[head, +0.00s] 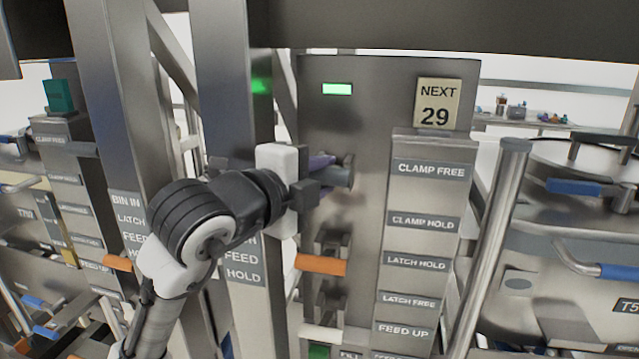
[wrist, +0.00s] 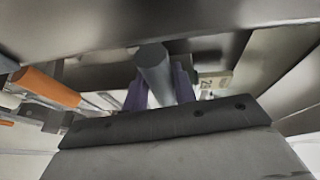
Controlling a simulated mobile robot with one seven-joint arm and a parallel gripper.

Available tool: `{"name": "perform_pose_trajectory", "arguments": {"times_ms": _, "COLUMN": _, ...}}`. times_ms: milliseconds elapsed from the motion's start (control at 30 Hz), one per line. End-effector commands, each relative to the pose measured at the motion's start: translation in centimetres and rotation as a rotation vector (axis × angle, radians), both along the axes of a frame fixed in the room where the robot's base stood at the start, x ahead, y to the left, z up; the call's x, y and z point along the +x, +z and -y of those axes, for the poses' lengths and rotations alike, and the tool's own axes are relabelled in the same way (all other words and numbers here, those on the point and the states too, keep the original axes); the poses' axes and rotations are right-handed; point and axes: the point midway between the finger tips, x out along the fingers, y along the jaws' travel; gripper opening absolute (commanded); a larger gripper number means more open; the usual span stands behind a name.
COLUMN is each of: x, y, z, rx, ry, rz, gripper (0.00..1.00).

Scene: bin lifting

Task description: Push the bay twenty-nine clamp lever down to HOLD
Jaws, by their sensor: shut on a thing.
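The bay twenty-nine sign (head: 438,103) stands at the top of a grey panel. The clamp lever (head: 338,177) is a grey-blue bar sticking out of that panel, about level with the CLAMP FREE label (head: 431,170) and above the CLAMP HOLD label (head: 422,222). My gripper (head: 318,172) is shut on the lever, with part of a purple finger showing. In the wrist view the lever's round grey end (wrist: 152,62) sits between the two purple fingers of my gripper (wrist: 158,88). The lever's base is partly hidden behind my gripper.
An orange lever (head: 321,265) sticks out below my gripper, and shows at the left of the wrist view (wrist: 47,87). A green light (head: 337,89) glows above. A slanted metal post (head: 487,245) stands to the right of the labels. Wide steel uprights (head: 231,100) stand at left.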

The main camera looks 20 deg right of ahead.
Motion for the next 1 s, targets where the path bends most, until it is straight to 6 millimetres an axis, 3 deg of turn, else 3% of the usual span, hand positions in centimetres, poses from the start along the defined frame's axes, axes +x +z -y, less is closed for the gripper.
{"name": "perform_pose_trajectory", "arguments": {"times_ms": 33, "x": 0.0, "y": -1.0, "z": 0.0, "rx": -0.018, "ry": -0.001, "rz": 0.025, "gripper": 0.00}}
{"name": "perform_pose_trajectory", "arguments": {"times_ms": 500, "x": -0.3, "y": -4.9, "z": -0.2, "rx": -0.196, "ry": 0.000, "rz": 0.288, "gripper": 0.00}}
{"name": "perform_pose_trajectory", "arguments": {"times_ms": 1000, "x": 0.0, "y": -7.0, "z": -0.1, "rx": -0.321, "ry": 0.003, "rz": 0.477, "gripper": 0.00}}
